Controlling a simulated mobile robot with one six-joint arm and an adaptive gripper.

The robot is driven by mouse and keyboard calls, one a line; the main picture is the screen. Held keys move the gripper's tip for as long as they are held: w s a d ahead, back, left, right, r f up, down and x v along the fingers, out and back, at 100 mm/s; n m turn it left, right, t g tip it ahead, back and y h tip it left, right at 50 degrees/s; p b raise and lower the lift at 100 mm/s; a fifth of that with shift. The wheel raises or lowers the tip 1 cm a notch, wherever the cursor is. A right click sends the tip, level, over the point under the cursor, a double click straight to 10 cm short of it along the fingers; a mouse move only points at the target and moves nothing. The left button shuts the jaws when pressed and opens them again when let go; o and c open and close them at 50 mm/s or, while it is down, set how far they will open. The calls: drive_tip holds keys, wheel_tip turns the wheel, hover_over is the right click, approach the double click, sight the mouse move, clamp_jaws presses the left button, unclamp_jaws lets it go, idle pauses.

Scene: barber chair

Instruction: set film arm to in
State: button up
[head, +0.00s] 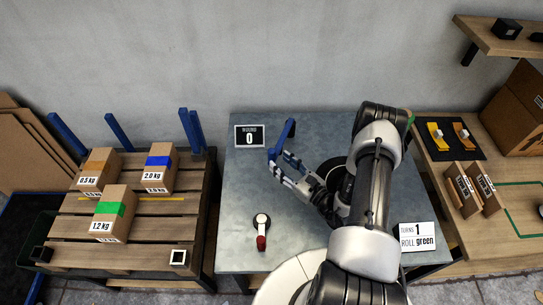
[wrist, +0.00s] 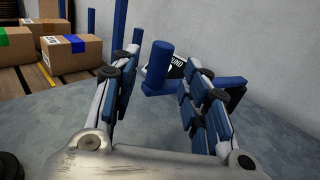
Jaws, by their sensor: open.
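A blue arm-like part, likely the film arm (head: 284,136), stands on the grey metal table (head: 243,188), near its back edge. In the wrist view the blue part (wrist: 157,69) shows as a short thick post with a capped top and a bar running right behind a finger. My gripper (head: 283,168) is open, just in front of this part. Its two padded fingers also show in the wrist view (wrist: 166,66), left and right of the blue post, with gaps visible. Contact cannot be told. The bar's far end is partly hidden by the right finger.
A sign reading "WOUND 0" (head: 250,136) stands behind the blue part. A red-tipped lever (head: 261,240) is at the table's front. A sign reads "TURNS 1 ROLL green" (head: 416,237). Boxes sit on a pallet (head: 152,225) at left. A wooden bench (head: 440,185) is at right.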

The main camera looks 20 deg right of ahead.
sight(272, 155)
drive_tip(key=b+x, duration=0.1)
drive_tip(key=x, duration=0.5)
drive_tip(key=shift+s, duration=0.1)
drive_tip(key=shift+c, duration=0.2)
clamp_jaws()
idle(0.5)
